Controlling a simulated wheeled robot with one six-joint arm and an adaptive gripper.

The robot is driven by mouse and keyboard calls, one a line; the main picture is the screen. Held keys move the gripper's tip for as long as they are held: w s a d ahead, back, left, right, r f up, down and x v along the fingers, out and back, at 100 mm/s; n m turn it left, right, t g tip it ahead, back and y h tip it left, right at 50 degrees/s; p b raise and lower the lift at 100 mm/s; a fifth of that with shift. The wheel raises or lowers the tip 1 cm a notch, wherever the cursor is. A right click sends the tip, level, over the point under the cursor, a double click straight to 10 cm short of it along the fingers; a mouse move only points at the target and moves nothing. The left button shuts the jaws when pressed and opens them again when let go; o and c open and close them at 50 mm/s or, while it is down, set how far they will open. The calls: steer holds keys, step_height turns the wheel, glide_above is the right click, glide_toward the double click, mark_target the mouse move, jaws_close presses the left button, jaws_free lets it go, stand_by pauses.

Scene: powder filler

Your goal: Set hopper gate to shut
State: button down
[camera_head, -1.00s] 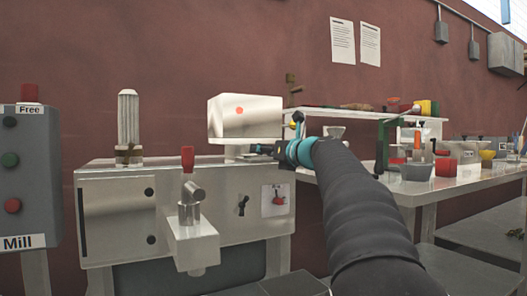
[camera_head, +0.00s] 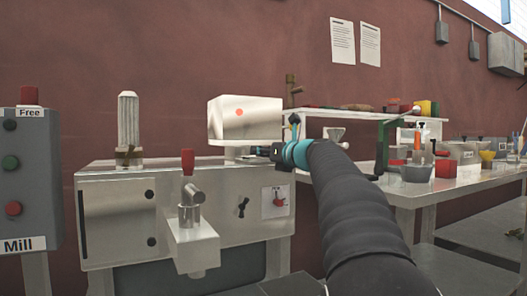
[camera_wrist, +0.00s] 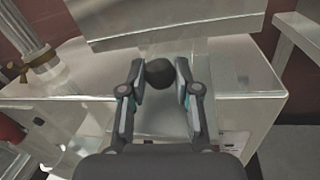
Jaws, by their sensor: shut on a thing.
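The metal hopper (camera_head: 245,120) with an orange-red dot sits on top of the powder filler (camera_head: 215,225). My gripper (camera_head: 262,151) is just under the hopper's right side in the head view. In the wrist view my gripper (camera_wrist: 160,80) has its two fingers on either side of a round black knob (camera_wrist: 159,73), shut on it. The knob is in front of the hopper's lower edge (camera_wrist: 165,25). The gate plate itself cannot be made out, and the fingers hide the knob in the head view.
A red-handled metal spout (camera_head: 190,210) sticks out of the filler's front. A clear column (camera_head: 128,125) stands on its left. A grey Mill control box (camera_head: 27,180) is at far left. A bench (camera_head: 460,185) with cups and a shelf is at right.

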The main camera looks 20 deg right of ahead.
steer(key=shift+w+r+p, duration=0.1)
steer(key=shift+w+p, duration=0.55)
steer(key=shift+w, duration=0.25)
steer(key=c, duration=0.8)
jaws_free()
steer(key=shift+w, duration=0.1)
steer(key=v, duration=1.2)
